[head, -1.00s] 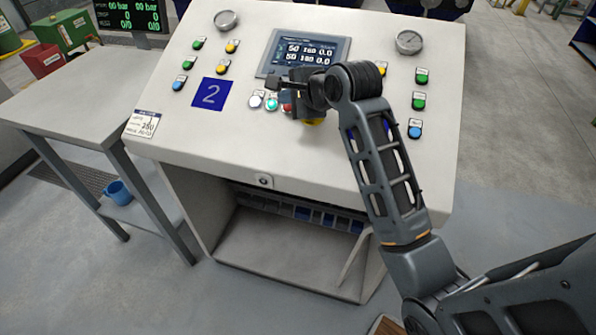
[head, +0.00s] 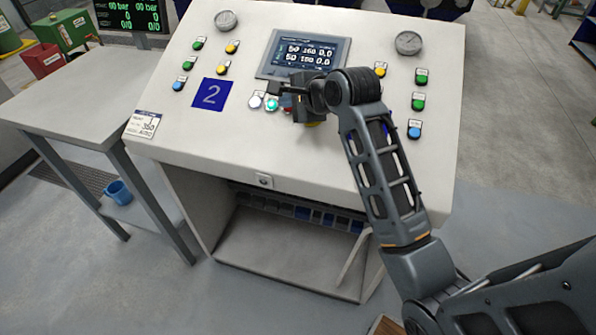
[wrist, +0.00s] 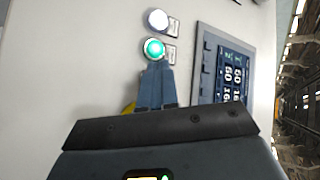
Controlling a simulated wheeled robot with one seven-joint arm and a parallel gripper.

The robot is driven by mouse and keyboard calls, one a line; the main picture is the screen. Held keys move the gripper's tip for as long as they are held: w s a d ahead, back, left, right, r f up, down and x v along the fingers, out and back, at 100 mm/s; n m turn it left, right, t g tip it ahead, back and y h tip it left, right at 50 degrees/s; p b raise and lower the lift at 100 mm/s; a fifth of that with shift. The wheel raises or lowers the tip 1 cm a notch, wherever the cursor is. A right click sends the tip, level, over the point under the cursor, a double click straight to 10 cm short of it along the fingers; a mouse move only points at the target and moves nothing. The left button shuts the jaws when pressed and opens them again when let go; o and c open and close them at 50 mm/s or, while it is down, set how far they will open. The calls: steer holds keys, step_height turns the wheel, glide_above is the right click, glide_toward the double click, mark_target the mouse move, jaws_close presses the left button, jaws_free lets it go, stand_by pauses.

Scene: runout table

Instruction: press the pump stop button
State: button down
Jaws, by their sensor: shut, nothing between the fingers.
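The sloped white console (head: 200,130) carries a row of buttons below its screen: a white one (head: 256,100), a green one (head: 271,103) and a red one (head: 287,102) partly hidden by my gripper. Their labels are too small to read, so I cannot tell which is pump stop. My gripper (head: 262,87) is shut and empty, just above this row. In the wrist view my shut fingertips (wrist: 157,70) appear right beside the lit green button (wrist: 153,49), with the white button (wrist: 158,20) beyond. The red button is hidden there. Contact cannot be told.
The screen (head: 303,54) sits just behind the gripper. A yellow part (head: 314,123) shows beneath my wrist. Other coloured buttons stand at both sides, with gauges (head: 409,42) at the top. A grey side table (head: 80,95) stands left. The console's front strip is clear.

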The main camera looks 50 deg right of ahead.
steer(key=shift+d+f, duration=0.15)
steer(key=shift+f, duration=0.2)
stand_by(0.3)
steer(key=shift+r, duration=0.2)
steer(key=shift+s+a+r+p, duration=0.1)
steer(key=shift+a+r+p, duration=0.25)
steer(key=shift+r+p, duration=0.6)
steer(key=shift+f+p, duration=0.2)
steer(key=shift+p, duration=0.1)
steer(key=r+p, duration=0.1)
steer(key=a+r+p, duration=0.1)
steer(key=r+p, duration=0.1)
steer(key=a+r+p, duration=0.1)
steer(key=r, duration=0.1)
steer(key=shift+s+a+r+p, duration=0.15)
steer(key=shift+s+a+p, duration=0.05)
steer(key=shift+s+p, duration=0.2)
stand_by(0.7)
